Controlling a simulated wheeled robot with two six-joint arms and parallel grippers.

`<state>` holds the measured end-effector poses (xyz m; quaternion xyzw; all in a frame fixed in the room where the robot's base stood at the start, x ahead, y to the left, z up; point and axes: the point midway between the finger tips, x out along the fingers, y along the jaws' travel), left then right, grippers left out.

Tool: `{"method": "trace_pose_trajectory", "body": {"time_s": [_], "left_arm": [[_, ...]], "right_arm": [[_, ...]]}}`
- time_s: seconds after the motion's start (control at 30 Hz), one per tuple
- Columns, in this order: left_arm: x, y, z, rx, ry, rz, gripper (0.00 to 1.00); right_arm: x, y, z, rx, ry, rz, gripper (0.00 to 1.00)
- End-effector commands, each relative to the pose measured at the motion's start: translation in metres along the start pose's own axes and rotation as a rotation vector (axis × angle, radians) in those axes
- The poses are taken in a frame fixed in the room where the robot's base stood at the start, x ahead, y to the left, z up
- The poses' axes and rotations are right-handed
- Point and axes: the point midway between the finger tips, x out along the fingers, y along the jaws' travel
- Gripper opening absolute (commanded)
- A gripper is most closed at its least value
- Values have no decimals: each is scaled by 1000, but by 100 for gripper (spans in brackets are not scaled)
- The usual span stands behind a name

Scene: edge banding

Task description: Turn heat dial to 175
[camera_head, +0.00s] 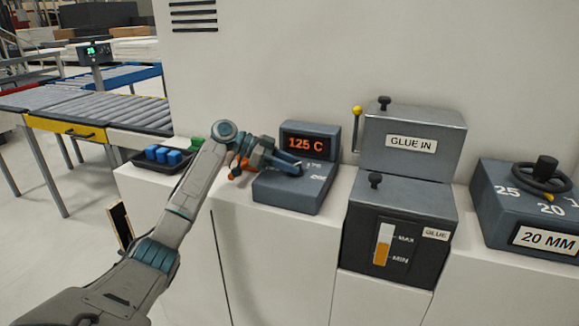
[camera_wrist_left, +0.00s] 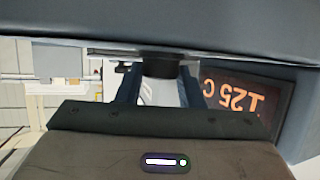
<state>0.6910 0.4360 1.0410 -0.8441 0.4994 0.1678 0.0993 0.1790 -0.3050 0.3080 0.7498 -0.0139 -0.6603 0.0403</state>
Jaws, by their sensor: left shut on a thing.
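The heat control box (camera_head: 296,192) is a blue-grey unit on the white machine ledge, with an upright display (camera_head: 307,143) reading 125 C in orange. The display also shows upside down in the left wrist view (camera_wrist_left: 235,100). My left gripper (camera_head: 290,168) reaches over the sloped face of the box from the left. In the left wrist view, its two fingers (camera_wrist_left: 160,85) are shut on a dark round dial (camera_wrist_left: 160,67). The gripper hides most of the dial and part of the scale in the head view. My right gripper is in neither view.
Right of the heat box stand the GLUE IN box (camera_head: 412,142) and the glue level box (camera_head: 400,225). A 20 MM box with a handwheel (camera_head: 540,175) is at far right. A dark tray with blue blocks (camera_head: 165,156) and a roller conveyor (camera_head: 100,107) are on the left.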

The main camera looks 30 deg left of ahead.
Motion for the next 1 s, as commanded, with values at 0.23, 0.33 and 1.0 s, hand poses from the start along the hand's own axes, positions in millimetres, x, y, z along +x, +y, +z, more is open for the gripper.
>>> {"method": "trace_pose_trajectory", "body": {"time_s": [0.23,0.33,1.0], "left_arm": [[0,0,1,1,-1,6,11],[0,0,1,1,-1,5,11],[-17,-1,2,1,-3,2,55]], "right_arm": [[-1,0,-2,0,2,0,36],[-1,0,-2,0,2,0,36],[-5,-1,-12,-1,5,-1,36]]}}
